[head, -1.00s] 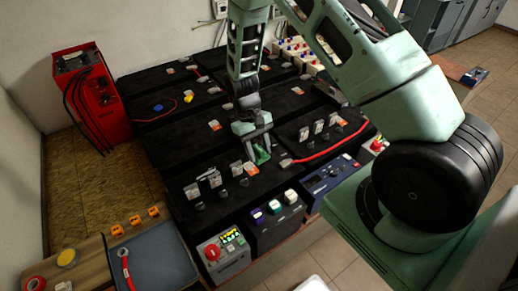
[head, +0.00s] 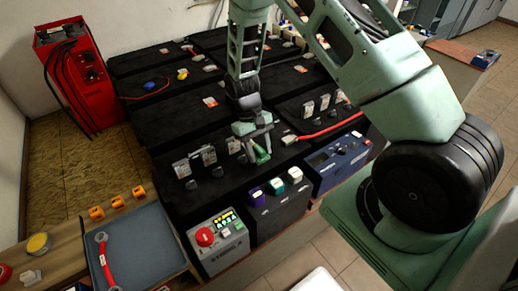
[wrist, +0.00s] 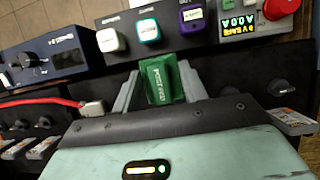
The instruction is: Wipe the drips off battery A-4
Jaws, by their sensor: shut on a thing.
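My gripper (head: 258,150) is shut on a small green pad (wrist: 162,80) with pale lettering on it. The pad also shows in the head view (head: 261,157), low over the front black battery tops. I cannot tell whether the pad touches the surface below. A black battery top (head: 205,195) lies under and left of my gripper, with several grey-white tags and black knobs. Its label is too small to read, so I cannot tell which battery is A-4. No drips can be made out in either view.
A red cable (head: 330,130) with a grey connector lies right of my gripper. In front stand a grey unit with a red knob (head: 204,236), a black unit with three coloured caps (head: 276,212) and a blue unit (head: 338,160). A red charger (head: 72,75) stands at left.

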